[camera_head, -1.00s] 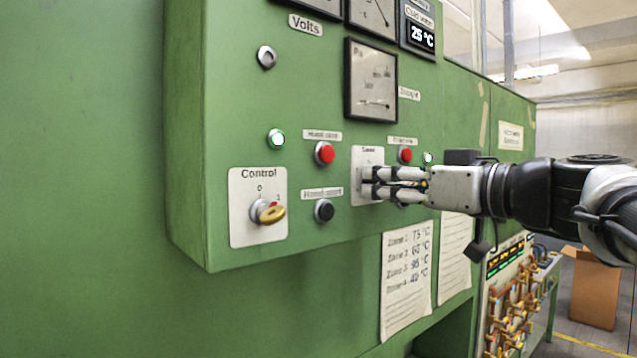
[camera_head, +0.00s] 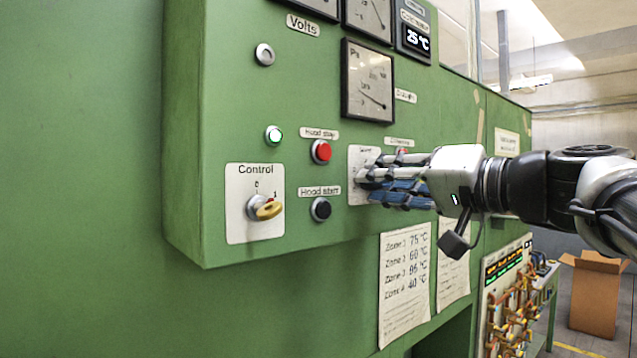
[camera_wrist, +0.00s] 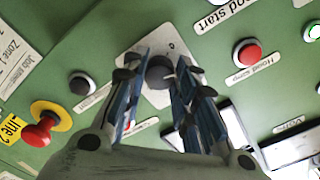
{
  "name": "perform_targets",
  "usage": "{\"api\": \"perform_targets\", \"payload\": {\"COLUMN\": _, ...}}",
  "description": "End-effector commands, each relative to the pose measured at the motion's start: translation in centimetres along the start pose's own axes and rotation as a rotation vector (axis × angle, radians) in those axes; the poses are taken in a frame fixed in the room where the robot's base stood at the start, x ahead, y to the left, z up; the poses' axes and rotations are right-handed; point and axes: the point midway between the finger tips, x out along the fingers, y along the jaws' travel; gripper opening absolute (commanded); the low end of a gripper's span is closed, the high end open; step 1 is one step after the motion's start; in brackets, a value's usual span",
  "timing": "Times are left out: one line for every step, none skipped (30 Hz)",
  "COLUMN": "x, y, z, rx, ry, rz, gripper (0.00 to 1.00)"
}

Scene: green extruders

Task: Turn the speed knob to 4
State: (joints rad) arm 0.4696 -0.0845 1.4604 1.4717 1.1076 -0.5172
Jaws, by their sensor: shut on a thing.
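The speed knob (camera_wrist: 159,72) is a dark round knob on a white plate (camera_head: 362,155), fixed to the green panel. The numbers on the plate are too small or too covered to read.
Left of the plate are a red button (camera_head: 321,152), a black button (camera_head: 321,209) and the Control plate with a yellow key (camera_head: 268,209). A gauge (camera_head: 368,82) sits above. A paper sheet (camera_head: 404,285) hangs below. A red emergency button (camera_wrist: 38,134) shows in the wrist view.

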Motion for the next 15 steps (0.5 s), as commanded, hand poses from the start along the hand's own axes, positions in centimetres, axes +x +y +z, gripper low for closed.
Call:
{"api": "perform_targets", "payload": {"x": 0.0, "y": -0.08, "z": -0.02, "rx": 0.043, "ry": 0.0, "rz": -0.001, "gripper": 0.03}}
{"api": "perform_targets", "payload": {"x": 0.0, "y": -0.09, "z": -0.03, "rx": 0.071, "ry": 0.0, "rz": -0.001, "gripper": 0.03}}
{"api": "perform_targets", "payload": {"x": 0.0, "y": -0.1, "z": -0.04, "rx": 0.109, "ry": 0.0, "rz": -0.001, "gripper": 0.03}}
{"api": "perform_targets", "payload": {"x": 0.0, "y": -0.11, "z": -0.04, "rx": 0.138, "ry": 0.0, "rz": -0.001, "gripper": 0.03}}
{"api": "perform_targets", "payload": {"x": 0.0, "y": -0.12, "z": -0.05, "rx": 0.167, "ry": 0.0, "rz": 0.0, "gripper": 0.03}}
{"api": "perform_targets", "payload": {"x": 0.0, "y": -0.13, "z": -0.06, "rx": 0.205, "ry": 0.0, "rz": 0.0, "gripper": 0.03}}
{"api": "perform_targets", "payload": {"x": 0.0, "y": -0.14, "z": -0.06, "rx": 0.233, "ry": 0.0, "rz": 0.0, "gripper": 0.03}}
{"api": "perform_targets", "payload": {"x": 0.0, "y": -0.15, "z": -0.07, "rx": 0.262, "ry": 0.0, "rz": 0.0, "gripper": 0.03}}
{"api": "perform_targets", "payload": {"x": 0.0, "y": -0.17, "z": -0.09, "rx": 0.3, "ry": 0.0, "rz": -0.001, "gripper": 0.03}}
{"api": "perform_targets", "payload": {"x": 0.0, "y": -0.18, "z": -0.1, "rx": 0.328, "ry": 0.0, "rz": -0.001, "gripper": 0.03}}
{"api": "perform_targets", "payload": {"x": -0.01, "y": -0.19, "z": -0.1, "rx": 0.356, "ry": 0.0, "rz": -0.001, "gripper": 0.03}}
{"api": "perform_targets", "payload": {"x": 0.0, "y": -0.2, "z": -0.11, "rx": 0.395, "ry": 0.0, "rz": -0.001, "gripper": 0.03}}
{"api": "perform_targets", "payload": {"x": 0.0, "y": -0.21, "z": -0.12, "rx": 0.423, "ry": 0.0, "rz": -0.001, "gripper": 0.03}}
{"api": "perform_targets", "payload": {"x": 0.0, "y": -0.21, "z": -0.12, "rx": 0.452, "ry": 0.0, "rz": -0.001, "gripper": 0.03}}
{"api": "perform_targets", "payload": {"x": 0.0, "y": -0.21, "z": -0.13, "rx": 0.49, "ry": 0.0, "rz": -0.001, "gripper": 0.03}}
